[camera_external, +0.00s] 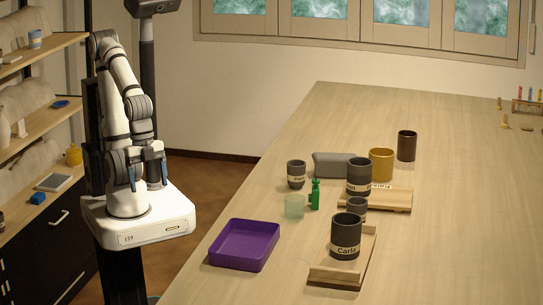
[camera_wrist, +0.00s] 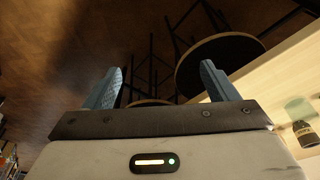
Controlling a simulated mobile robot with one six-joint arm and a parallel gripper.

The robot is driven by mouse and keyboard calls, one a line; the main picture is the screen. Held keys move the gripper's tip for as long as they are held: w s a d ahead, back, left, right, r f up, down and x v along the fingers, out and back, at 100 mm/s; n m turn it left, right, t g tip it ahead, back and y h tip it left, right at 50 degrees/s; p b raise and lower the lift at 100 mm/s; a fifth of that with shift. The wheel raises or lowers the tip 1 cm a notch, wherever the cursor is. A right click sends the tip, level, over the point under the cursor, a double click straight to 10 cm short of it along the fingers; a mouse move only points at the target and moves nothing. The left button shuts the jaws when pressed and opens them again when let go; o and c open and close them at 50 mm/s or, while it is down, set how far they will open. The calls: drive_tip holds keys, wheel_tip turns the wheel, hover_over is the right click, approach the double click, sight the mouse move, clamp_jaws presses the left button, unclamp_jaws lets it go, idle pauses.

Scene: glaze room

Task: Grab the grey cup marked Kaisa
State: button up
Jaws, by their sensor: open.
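Several dark grey cups with pale name bands stand on the table. One reads Carla (camera_external: 345,240) and stands on the nearer wooden tray (camera_external: 327,274). Another grey cup (camera_external: 359,172) stands on the farther wooden tray (camera_external: 400,199), its name too small to read surely. A smaller grey cup (camera_external: 296,170) stands at the left, its name also unclear. A small grey cup (camera_external: 356,204) sits behind the Carla cup, partly hidden. I cannot tell which is Kaisa. My gripper (camera_external: 148,178) is open and empty, left of the table and away from the cups; its blue fingers also show in the wrist view (camera_wrist: 162,82).
A purple tray (camera_external: 244,245) lies at the table's near left. A pale green glass (camera_external: 294,206), green bottle (camera_external: 315,195), grey block (camera_external: 334,165), ochre mug (camera_external: 381,164) and brown cup (camera_external: 406,146) stand around the grey cups. The table's right side is mostly clear.

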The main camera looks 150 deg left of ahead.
drive_tip(key=w+a+r+p, duration=0.1)
drive_tip(key=w+a+r, duration=0.25)
drive_tip(key=w, duration=0.45)
drive_tip(key=w+a+r, duration=0.3)
drive_tip(key=w+a, duration=0.1)
drive_tip(key=w, duration=0.3)
drive_tip(key=t+p, duration=0.3)
approach(359, 211)
wheel_tip(359, 211, down, 3)
drive_tip(key=a, duration=0.2)
drive_tip(key=shift+s+d+f, duration=0.15)
drive_tip(key=shift+s+f, duration=0.15)
drive_tip(key=x, duration=0.2)
drive_tip(key=p+x, duration=0.1)
drive_tip(key=x, duration=0.4)
drive_tip(key=shift+w+d+p, duration=0.2)
drive_tip(key=shift+d+p, duration=0.05)
drive_tip(key=shift+p, duration=0.1)
